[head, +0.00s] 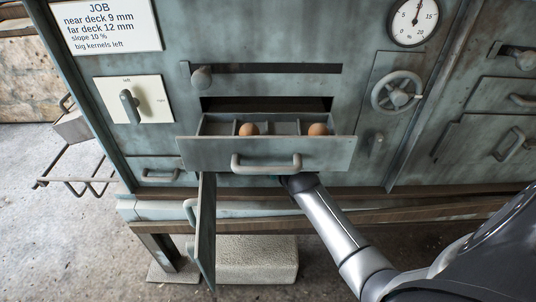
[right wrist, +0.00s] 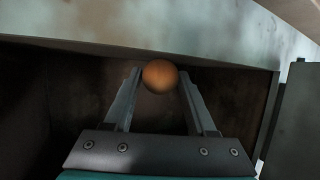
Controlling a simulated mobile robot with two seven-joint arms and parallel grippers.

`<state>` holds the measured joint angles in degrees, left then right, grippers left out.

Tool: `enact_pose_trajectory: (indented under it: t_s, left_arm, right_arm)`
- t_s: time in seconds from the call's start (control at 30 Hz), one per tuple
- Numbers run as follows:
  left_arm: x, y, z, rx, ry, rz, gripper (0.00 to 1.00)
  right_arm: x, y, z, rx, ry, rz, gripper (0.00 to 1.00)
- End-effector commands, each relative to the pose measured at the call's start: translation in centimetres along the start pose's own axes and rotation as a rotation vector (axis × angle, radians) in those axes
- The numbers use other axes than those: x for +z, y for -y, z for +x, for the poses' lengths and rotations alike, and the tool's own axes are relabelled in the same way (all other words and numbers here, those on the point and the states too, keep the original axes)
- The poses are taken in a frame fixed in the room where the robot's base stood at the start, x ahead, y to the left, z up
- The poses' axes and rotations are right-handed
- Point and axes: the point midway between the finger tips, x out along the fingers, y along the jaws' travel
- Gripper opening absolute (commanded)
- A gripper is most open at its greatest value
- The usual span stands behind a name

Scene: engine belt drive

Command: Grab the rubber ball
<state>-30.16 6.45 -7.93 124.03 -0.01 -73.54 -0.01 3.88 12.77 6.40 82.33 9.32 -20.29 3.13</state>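An orange-brown ball (right wrist: 160,76) sits at the far end of my right gripper (right wrist: 160,82), between its two fingertips, inside a dark compartment. The fingers are apart, with what looks like a narrow gap on each side of the ball; I cannot tell for certain about contact. In the head view, my right arm reaches in under the open drawer (head: 265,154), and its gripper is hidden there. Two similar brown balls lie in separate sections of that drawer, one left (head: 249,129) and one right (head: 318,129). My left gripper is not in view.
A door (head: 206,230) stands open below the drawer, left of my right arm. The drawer juts out just above the arm. A handwheel (head: 396,91) and a gauge (head: 414,20) are at upper right. A pale block (head: 257,260) lies on the floor.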

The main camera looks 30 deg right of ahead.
Motion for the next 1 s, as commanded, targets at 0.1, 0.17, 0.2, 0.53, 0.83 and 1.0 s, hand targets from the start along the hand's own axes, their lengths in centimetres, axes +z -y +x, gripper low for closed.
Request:
enact_pose_trajectory:
  t_s: [0.1,0.17,0.2,0.53,0.83,1.0]
  left_arm:
    - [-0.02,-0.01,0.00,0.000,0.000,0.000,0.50]
    - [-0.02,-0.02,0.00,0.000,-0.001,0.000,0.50]
    - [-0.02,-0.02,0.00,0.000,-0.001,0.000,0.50]
    - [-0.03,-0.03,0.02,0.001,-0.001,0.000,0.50]
    - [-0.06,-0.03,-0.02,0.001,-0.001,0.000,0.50]
    - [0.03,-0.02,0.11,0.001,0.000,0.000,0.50]
  right_arm:
    - [0.02,-0.01,-0.01,0.000,0.000,0.000,0.42]
    - [0.03,-0.01,-0.01,0.000,0.000,0.000,0.35]
    - [0.03,-0.01,-0.01,0.000,0.000,0.000,0.31]
    - [0.04,-0.02,-0.01,0.000,0.001,0.000,0.00]
    - [-0.04,-0.01,-0.04,0.000,0.000,0.000,0.00]
    - [-0.44,-0.01,-0.19,0.000,0.000,0.000,0.00]
